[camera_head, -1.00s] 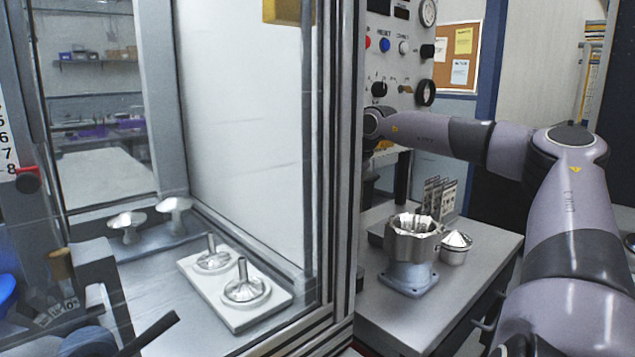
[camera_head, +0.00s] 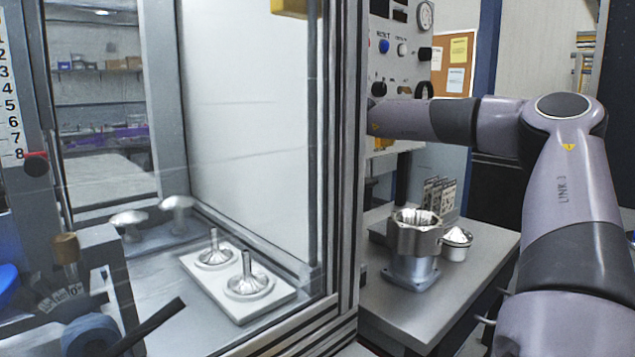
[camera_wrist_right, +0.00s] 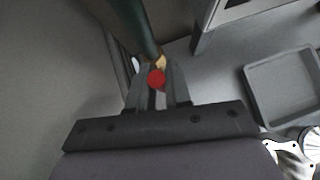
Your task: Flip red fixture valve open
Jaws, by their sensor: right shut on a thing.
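In the right wrist view, a small round red part (camera_wrist_right: 156,79) sits between the two fingers of my right gripper (camera_wrist_right: 157,71). The gripper is shut on this red part, which I take for the red valve's handle. A dark green cylinder (camera_wrist_right: 134,25) with a brass-coloured end (camera_wrist_right: 159,62) lies just beyond the fingertips. In the head view, my right arm reaches left behind the cabinet's metal frame, which hides the gripper and the valve. My left gripper is in neither view.
The glass cabinet's frame post (camera_head: 343,170) stands left of my right forearm. A metal housing (camera_head: 415,240) and a cone-topped metal part (camera_head: 456,243) stand on the grey side table (camera_head: 465,295) below the arm. A grey tray (camera_wrist_right: 285,85) lies right of the gripper.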

